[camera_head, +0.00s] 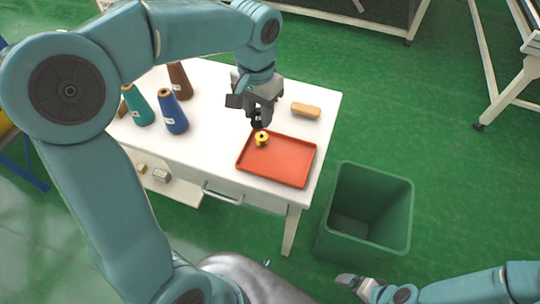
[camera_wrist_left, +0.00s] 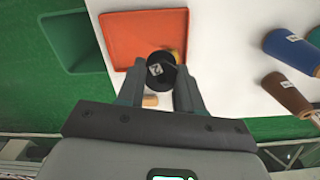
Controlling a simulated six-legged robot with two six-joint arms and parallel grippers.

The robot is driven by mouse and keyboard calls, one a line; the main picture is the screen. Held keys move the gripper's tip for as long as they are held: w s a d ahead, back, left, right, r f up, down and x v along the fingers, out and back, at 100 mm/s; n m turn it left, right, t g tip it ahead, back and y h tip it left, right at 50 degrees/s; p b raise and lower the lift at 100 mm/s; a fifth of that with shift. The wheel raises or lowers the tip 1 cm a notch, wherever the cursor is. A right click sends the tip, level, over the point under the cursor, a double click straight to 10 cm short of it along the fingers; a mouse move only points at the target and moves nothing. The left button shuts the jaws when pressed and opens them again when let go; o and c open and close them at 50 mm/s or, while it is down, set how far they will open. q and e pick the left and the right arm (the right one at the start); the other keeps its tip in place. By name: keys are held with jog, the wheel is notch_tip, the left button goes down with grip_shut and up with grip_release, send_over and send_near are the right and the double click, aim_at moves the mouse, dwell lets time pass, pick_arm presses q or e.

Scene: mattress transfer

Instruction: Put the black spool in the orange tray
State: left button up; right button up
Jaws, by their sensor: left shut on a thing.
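The black spool (camera_head: 257,119) is between the fingers of my left gripper (camera_head: 261,112), which is shut on it. In the left wrist view the black spool (camera_wrist_left: 160,72) shows its round end with a pale label, between the fingertips (camera_wrist_left: 160,88). The orange tray (camera_head: 290,175) lies on the white table; the spool is at its far left corner, and in the wrist view it overlaps the edge of the tray (camera_wrist_left: 125,35). Its exact height is hard to tell. A yellow spool (camera_head: 262,139) stands in the tray. My right gripper (camera_head: 352,281) is at the lower right, its jaw state unclear.
Brown (camera_head: 180,81), blue (camera_head: 173,114) and teal (camera_head: 140,108) cones stand on the left of the white table (camera_head: 225,95). A tan block (camera_head: 305,110) lies behind the tray. A green bin (camera_head: 372,205) stands on the floor right of the table.

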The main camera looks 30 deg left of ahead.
pick_arm(q)
jog(key=f, duration=0.7)
jog(key=f+b, duration=0.1)
jog(key=f, duration=0.5)
jog(key=shift+w+a+f, duration=0.1)
jog(key=shift+a+f, duration=0.1)
jog(key=shift+f, duration=0.2)
notch_tip(320, 180, down, 4)
jog(key=shift+d+r, duration=0.1)
jog(key=shift+r, duration=0.1)
jog(key=shift+f, duration=0.3)
jog(key=shift+b, duration=0.3)
jog(key=shift+f, duration=0.1)
jog(key=o, duration=1)
